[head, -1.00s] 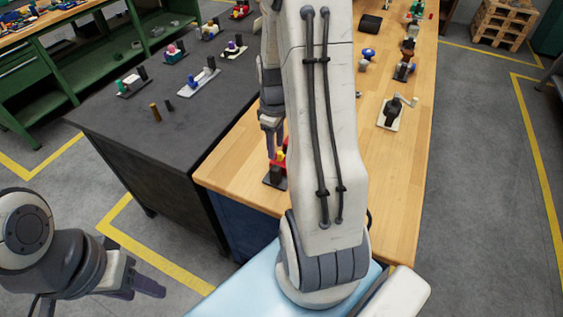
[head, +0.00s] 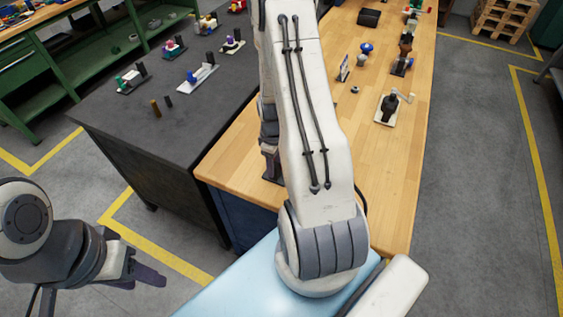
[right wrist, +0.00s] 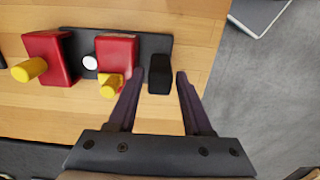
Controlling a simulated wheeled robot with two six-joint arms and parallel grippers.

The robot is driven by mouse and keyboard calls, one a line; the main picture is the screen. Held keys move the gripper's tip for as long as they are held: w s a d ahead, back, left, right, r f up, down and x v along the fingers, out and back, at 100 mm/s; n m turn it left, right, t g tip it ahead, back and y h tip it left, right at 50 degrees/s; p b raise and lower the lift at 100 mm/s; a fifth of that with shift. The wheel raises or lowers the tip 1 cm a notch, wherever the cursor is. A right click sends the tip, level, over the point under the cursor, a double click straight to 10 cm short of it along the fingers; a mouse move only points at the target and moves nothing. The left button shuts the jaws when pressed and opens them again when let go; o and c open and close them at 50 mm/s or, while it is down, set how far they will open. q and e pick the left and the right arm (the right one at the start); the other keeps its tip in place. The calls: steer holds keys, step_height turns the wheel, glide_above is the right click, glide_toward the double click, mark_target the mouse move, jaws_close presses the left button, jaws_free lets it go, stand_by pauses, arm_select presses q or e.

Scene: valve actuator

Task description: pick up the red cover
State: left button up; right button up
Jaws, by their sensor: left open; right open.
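In the right wrist view, two red parts stand on a dark base plate (right wrist: 77,62). The left red part (right wrist: 45,55) has a yellow cylinder (right wrist: 30,69) in front. The right red part (right wrist: 115,52) has a yellow piece (right wrist: 110,86) at its lower edge. I cannot tell which one is the red cover. My right gripper (right wrist: 160,75) is open, its fingertips on either side of a black block (right wrist: 160,73) at the plate's right end; contact is unclear. In the head view my right arm hides the red parts. My left gripper (head: 148,276) is open and empty, away from the tables.
A white disc (right wrist: 90,62) sits between the red parts. The wooden table (head: 225,165) holds a crank unit (head: 390,107) and other small assemblies farther back. The dark table (head: 130,130) at left holds several assemblies. The wooden table's edge lies just right of my right gripper.

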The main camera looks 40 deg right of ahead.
jaws_close()
stand_by(1.4)
